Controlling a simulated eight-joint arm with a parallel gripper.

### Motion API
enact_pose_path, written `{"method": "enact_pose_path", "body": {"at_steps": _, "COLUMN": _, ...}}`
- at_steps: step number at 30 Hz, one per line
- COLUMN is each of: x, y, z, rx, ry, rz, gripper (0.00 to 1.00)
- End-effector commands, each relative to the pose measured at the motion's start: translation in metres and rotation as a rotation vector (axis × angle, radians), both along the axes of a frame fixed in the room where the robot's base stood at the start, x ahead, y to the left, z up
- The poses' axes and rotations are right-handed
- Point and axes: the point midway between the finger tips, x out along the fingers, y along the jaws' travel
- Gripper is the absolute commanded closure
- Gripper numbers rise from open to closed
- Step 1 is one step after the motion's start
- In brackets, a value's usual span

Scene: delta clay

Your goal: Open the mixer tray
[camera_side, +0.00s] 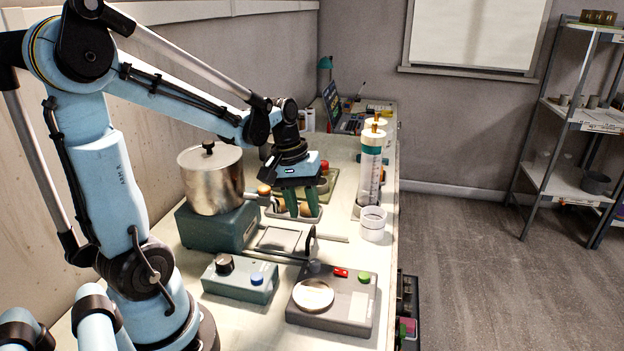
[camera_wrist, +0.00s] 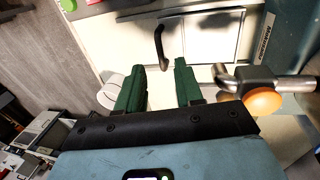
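The mixer is a metal lidded pot (camera_side: 212,180) on a teal base (camera_side: 218,228). A side lever with an orange knob (camera_wrist: 263,101) sticks out from it. A flat pale tray-like panel (camera_side: 279,239) lies beside the base, with a black upright handle (camera_side: 311,243) at its right end; the panel (camera_wrist: 212,36) and handle (camera_wrist: 160,42) also show in the wrist view. I cannot tell how far the tray is out. My gripper (camera_side: 301,212) points down above and behind the panel. Its green fingers (camera_wrist: 159,68) are apart with nothing between them, away from the handle.
A teal control box (camera_side: 240,279) and a grey scale (camera_side: 333,299) stand in front. A white cup (camera_side: 373,224) and a clear column (camera_side: 370,170) stand at the right table edge.

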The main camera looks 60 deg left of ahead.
Motion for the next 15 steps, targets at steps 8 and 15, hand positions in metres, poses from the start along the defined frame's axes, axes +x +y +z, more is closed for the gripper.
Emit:
{"method": "enact_pose_path", "body": {"at_steps": 8, "x": 0.005, "y": -0.005, "z": -0.034, "rx": 0.001, "ry": -0.001, "rz": 0.0, "gripper": 0.64}}
{"method": "enact_pose_path", "body": {"at_steps": 15, "x": 0.007, "y": -0.007, "z": -0.047, "rx": 0.001, "ry": -0.001, "rz": -0.001, "gripper": 0.64}}
